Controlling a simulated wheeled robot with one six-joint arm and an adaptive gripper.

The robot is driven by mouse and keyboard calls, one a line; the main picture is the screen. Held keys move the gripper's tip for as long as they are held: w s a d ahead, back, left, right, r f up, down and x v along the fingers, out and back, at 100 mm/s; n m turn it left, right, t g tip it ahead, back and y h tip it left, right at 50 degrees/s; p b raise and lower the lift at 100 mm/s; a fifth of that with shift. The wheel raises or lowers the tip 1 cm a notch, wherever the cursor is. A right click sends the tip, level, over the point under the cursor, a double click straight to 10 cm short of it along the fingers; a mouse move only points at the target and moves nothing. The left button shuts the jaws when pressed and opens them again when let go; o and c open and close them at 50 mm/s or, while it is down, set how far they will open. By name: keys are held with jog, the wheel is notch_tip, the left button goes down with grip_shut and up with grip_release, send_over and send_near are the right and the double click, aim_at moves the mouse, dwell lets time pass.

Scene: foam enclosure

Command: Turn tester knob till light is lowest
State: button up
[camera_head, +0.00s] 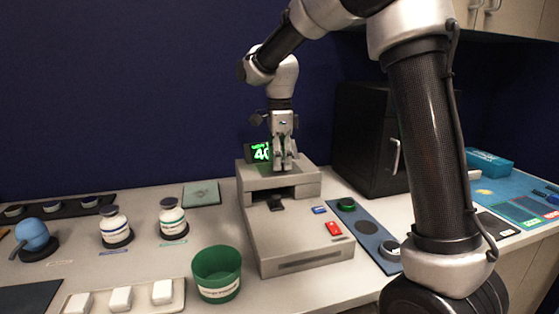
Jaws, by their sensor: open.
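The tester seems to be the grey machine (292,243) on the counter, with a dark slot and a small black part (276,203) on its front. A green lit display (260,152) stands behind its top and shows digits that look like "40", partly covered by my gripper. My gripper (284,167) points down over the top of the machine, with its fingers open. I cannot tell whether it touches anything, and no knob shows clearly between the fingers. A blue button (320,210) and a red button (334,229) are on the machine's sloping face.
A black cabinet (360,130) stands behind. A green cup (217,273), white jars (114,226) and a blue ball-shaped thing (32,235) are left. My arm crosses the right side.

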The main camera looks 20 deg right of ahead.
jog(key=shift+f, duration=0.4)
jog(key=c, duration=1.1)
